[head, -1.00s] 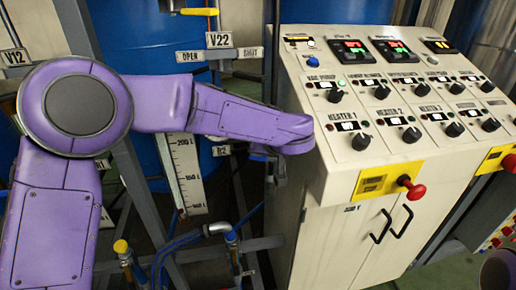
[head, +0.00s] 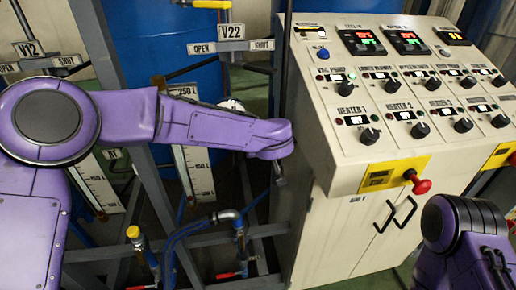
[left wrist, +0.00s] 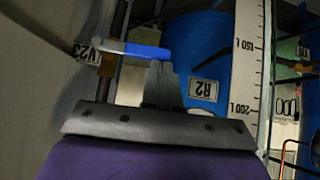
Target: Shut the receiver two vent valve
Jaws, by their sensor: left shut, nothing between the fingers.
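The V22 sign (head: 230,31) stands between an OPEN plate and a SHUT plate, in front of a blue tank, in the head view. In the left wrist view, a blue tank (left wrist: 200,40) carries an R2 label (left wrist: 203,89). A blue lever handle (left wrist: 148,50) lies across a pipe beside a tag that seems to read V23 (left wrist: 88,55). My left gripper (left wrist: 162,75) is shut and empty, its tips just below the handle in the picture; contact cannot be told. In the head view the left gripper (head: 280,174) hangs by the console's left side.
A cream control console (head: 335,175) with knobs and a red stop button (head: 421,186) stands right of my left arm. Level scales (head: 197,172), frame bars and pipes with a yellow-topped fitting (head: 133,232) crowd the left. My right arm shows at lower right.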

